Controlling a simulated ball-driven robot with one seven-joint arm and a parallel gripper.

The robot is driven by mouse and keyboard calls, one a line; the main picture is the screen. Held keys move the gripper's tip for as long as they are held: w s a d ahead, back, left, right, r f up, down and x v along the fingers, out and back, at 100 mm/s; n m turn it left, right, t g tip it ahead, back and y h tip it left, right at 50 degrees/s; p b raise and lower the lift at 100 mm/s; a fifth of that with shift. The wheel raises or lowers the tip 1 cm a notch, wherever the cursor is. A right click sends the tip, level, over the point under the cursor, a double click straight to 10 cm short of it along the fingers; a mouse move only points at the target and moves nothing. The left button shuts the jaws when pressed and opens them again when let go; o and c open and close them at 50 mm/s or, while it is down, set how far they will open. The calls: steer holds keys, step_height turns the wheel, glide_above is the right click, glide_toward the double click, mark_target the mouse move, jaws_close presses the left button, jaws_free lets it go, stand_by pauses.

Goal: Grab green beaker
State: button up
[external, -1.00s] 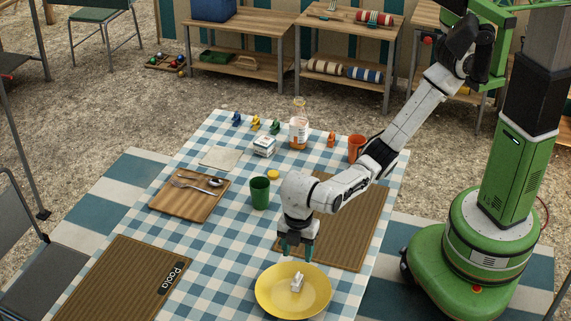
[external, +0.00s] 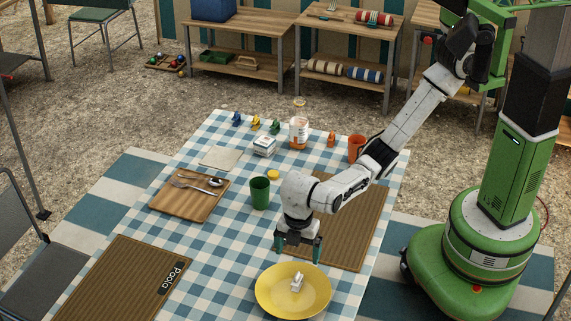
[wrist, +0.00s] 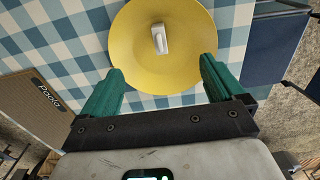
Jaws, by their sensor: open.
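The green beaker (external: 260,193) stands upright on the checked tablecloth, left of my arm and near the middle of the table. My gripper (external: 298,252) points down over the cloth, to the right of and nearer the camera than the beaker, just behind the yellow plate (external: 268,304). Its two teal fingers are spread apart with nothing between them. In the wrist view my open gripper (wrist: 161,68) frames the yellow plate (wrist: 135,70) with a small white object (wrist: 159,38) on it. The beaker is not in the wrist view.
A small yellow item (external: 273,174) lies just behind the beaker. A wooden board (external: 180,207) with cutlery is to its left. A jar (external: 298,134), an orange cup (external: 356,148) and a white box (external: 264,147) stand farther back. Bare cloth separates beaker and plate.

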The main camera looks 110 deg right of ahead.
steer(key=w+d+m, duration=0.2)
steer(key=d+m, duration=0.6)
steer(key=d, duration=0.8)
steer(key=m+b, duration=0.3)
steer(key=m, duration=0.9)
glide_above(260, 188)
steer(key=w+a, duration=0.2)
step_height(260, 188, down, 3)
steer(key=shift+s+a+f, duration=0.1)
steer(key=shift+s+f, duration=0.05)
steer(key=shift+f, duration=0.85)
steer(key=shift+s+a+f, duration=0.1)
steer(key=shift+s+f, duration=0.1)
steer(key=shift+f, duration=0.8)
steer(key=shift+s+f, duration=0.15)
steer(key=shift+f, duration=0.85)
steer(key=c, duration=1.1)
steer(key=shift+o, duration=0.2)
steer(key=shift+r, duration=0.15)
